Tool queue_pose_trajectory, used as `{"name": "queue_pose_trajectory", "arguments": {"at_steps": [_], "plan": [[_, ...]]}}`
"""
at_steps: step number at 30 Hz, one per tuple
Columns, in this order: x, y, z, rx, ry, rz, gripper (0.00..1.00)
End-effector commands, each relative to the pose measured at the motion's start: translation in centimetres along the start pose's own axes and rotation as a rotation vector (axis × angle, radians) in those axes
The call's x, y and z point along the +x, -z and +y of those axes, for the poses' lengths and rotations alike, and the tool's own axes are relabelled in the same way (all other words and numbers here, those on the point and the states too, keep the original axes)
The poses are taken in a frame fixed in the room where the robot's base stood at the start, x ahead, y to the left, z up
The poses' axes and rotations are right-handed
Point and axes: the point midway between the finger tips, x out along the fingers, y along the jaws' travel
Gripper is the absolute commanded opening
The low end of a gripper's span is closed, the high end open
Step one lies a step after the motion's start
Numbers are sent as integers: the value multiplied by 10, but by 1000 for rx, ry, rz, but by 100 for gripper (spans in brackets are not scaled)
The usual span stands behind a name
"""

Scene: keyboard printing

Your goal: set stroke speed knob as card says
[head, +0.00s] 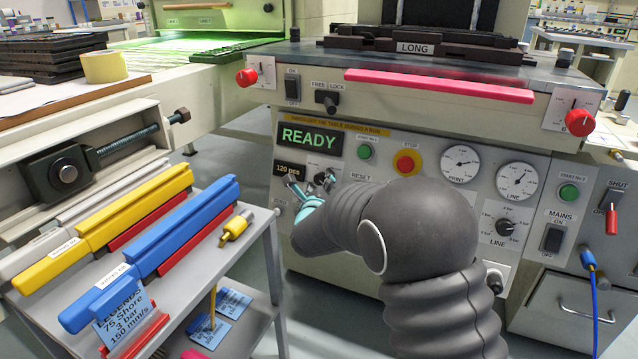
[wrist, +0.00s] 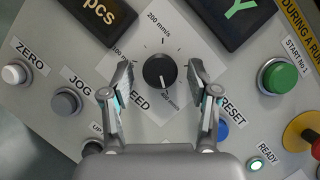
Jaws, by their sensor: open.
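The stroke speed knob (wrist: 160,72) is black and round, on a white dial plate marked in mm/s. In the wrist view its light mark appears to point down, toward a label partly hidden near the fingers. My gripper (wrist: 160,78) is open, with one finger on each side of the knob; I cannot tell whether they touch it. In the head view my gripper (head: 306,190) is at the press panel, below the READY display. The blue card (head: 132,322) at the lower left reads LEGENDS, 75 Shore, 3 bar, 150 mm/s.
A blue button (wrist: 222,130) labelled RESET is close to the right finger. A green START button (wrist: 278,77) is farther right, and white ZERO (wrist: 15,74) and grey JOG (wrist: 66,102) buttons are left. A red stop button (head: 407,162) is on the panel.

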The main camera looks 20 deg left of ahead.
Motion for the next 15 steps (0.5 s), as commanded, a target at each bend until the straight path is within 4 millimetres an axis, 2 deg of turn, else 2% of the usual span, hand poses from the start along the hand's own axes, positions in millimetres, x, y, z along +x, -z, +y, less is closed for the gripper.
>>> {"name": "queue_pose_trajectory", "arguments": {"at_steps": [4, 5, 11, 12, 15], "plan": [[0, 0, 0, 0, 0, 0, 60], [0, 0, 0, 0, 0, 0, 55], [0, 0, 0, 0, 0, 0, 5], [0, 0, 0, 0, 0, 0, 0], [0, -2, 2, 0, -1, -1, 0]]}}
